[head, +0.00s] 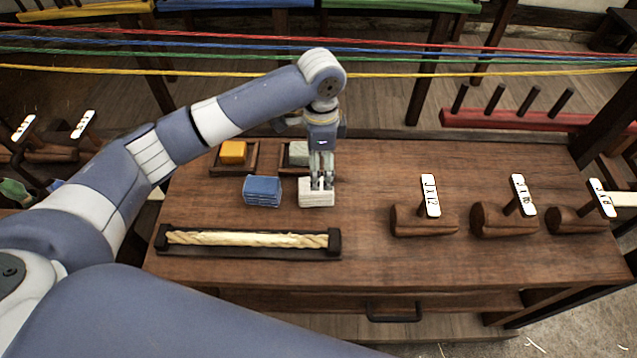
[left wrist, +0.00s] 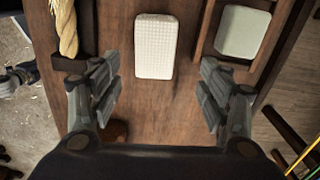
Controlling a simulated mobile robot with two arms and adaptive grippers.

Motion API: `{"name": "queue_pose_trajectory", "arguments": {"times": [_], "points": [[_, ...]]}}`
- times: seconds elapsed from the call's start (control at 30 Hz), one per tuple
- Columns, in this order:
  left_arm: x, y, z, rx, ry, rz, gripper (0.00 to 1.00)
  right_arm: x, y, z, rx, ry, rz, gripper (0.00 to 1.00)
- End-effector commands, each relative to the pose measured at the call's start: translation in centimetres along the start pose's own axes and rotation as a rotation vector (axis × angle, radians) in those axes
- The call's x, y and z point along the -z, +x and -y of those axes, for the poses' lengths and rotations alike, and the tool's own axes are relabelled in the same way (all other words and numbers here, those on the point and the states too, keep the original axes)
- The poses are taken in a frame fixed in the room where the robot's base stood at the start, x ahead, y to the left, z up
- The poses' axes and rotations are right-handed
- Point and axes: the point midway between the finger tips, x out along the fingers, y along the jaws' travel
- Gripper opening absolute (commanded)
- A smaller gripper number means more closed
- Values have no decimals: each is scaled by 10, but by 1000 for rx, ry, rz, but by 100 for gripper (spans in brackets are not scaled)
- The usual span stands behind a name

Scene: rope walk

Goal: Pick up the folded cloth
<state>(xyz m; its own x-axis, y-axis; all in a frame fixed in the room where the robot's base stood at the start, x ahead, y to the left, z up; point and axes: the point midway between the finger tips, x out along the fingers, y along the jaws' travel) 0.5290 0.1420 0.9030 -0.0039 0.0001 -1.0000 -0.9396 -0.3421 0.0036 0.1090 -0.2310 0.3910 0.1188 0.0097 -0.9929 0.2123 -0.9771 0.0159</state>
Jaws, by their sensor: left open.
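A white folded cloth (head: 316,198) lies on the wooden bench top, and its waffle texture shows in the left wrist view (left wrist: 155,46). A blue folded cloth (head: 262,191) lies just left of it. My left gripper (head: 321,184) points down at the white cloth and hides part of its top. In the left wrist view the left gripper's fingers (left wrist: 160,95) are wide apart with nothing between them. The white cloth is beyond the fingertips there; I cannot tell the exact height gap. My right gripper is not in view.
Behind the cloths are small wooden trays with a yellow block (head: 233,152) and a pale block (head: 298,153). A rope piece (head: 247,239) lies in a dark holder in front. Coloured ropes (head: 450,62) stretch across the back.

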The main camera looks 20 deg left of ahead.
Motion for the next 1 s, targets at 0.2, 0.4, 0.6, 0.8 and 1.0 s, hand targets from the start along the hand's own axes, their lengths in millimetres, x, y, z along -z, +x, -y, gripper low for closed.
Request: {"name": "queue_pose_trajectory", "arguments": {"times": [0.2,0.4,0.6,0.8,1.0], "points": [[0,26,0,0,-1,0,70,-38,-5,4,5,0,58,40],[-4,45,-3,-1,-1,3,70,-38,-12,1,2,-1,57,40],[-4,74,-5,1,-2,1,70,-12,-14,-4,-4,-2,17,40],[-4,81,-5,2,0,0,70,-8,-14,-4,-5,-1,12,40],[-4,81,-4,2,0,0,52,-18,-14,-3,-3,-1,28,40]]}}
